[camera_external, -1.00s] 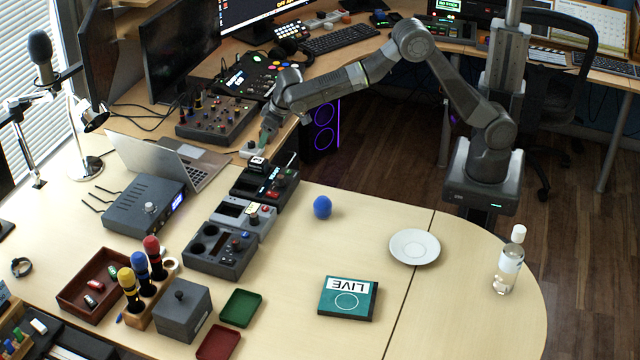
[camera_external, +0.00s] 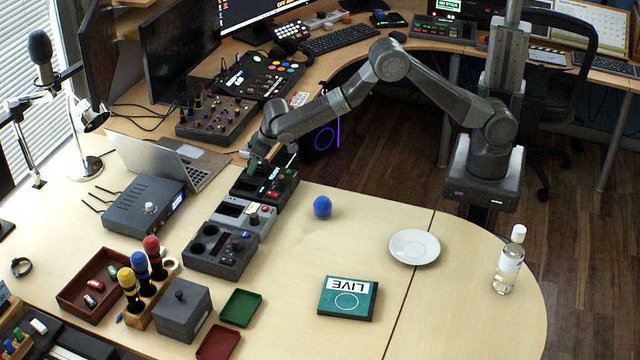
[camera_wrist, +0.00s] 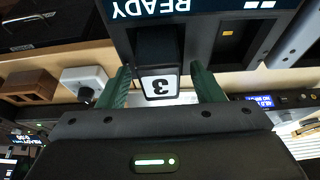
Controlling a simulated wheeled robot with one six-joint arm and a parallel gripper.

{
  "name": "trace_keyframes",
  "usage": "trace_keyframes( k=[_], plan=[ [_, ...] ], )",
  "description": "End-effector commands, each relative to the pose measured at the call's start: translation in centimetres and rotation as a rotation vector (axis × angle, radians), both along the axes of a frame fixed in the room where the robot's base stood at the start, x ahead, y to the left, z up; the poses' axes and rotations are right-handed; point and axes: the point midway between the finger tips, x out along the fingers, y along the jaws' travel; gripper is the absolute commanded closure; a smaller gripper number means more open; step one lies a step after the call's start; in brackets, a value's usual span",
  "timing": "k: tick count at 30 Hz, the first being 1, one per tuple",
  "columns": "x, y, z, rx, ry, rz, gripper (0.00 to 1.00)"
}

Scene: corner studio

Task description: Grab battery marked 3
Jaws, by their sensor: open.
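The battery marked 3 (camera_wrist: 159,52) is a dark block with a white end label in the wrist view; the digit appears upside down. It sits at a dark device (camera_wrist: 205,38) with a lit READY display. My gripper (camera_wrist: 164,82) is open, its two green fingers on either side of the battery with a gap on each side. In the external view, my gripper (camera_external: 257,163) is over the far end of the black device (camera_external: 252,193) and hides the battery.
A laptop (camera_external: 200,175) stands left of the gripper. Grey devices (camera_external: 218,250) line up in front of the black one. A blue ball (camera_external: 322,207), a saucer (camera_external: 415,247) and a LIVE box (camera_external: 347,297) are to the right, with clear table between.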

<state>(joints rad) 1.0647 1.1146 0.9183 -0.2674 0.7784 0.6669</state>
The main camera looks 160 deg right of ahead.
Motion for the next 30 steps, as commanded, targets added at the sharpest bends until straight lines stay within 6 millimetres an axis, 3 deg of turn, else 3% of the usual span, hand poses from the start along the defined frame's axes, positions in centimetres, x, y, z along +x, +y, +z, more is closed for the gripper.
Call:
trace_keyframes(
  k=[5, 14, 23, 30],
  plan=[
    [0.0, 0.0, 0.0, 0.000, 0.000, 0.000, 0.40],
    [0.0, 0.0, 0.0, 0.001, 0.000, 0.001, 0.97],
    [0.0, 0.0, 0.7, -0.002, 0.000, 0.000, 0.97],
    [0.0, -0.1, 5.1, -0.005, -0.002, 0.001, 0.97]
  ],
)
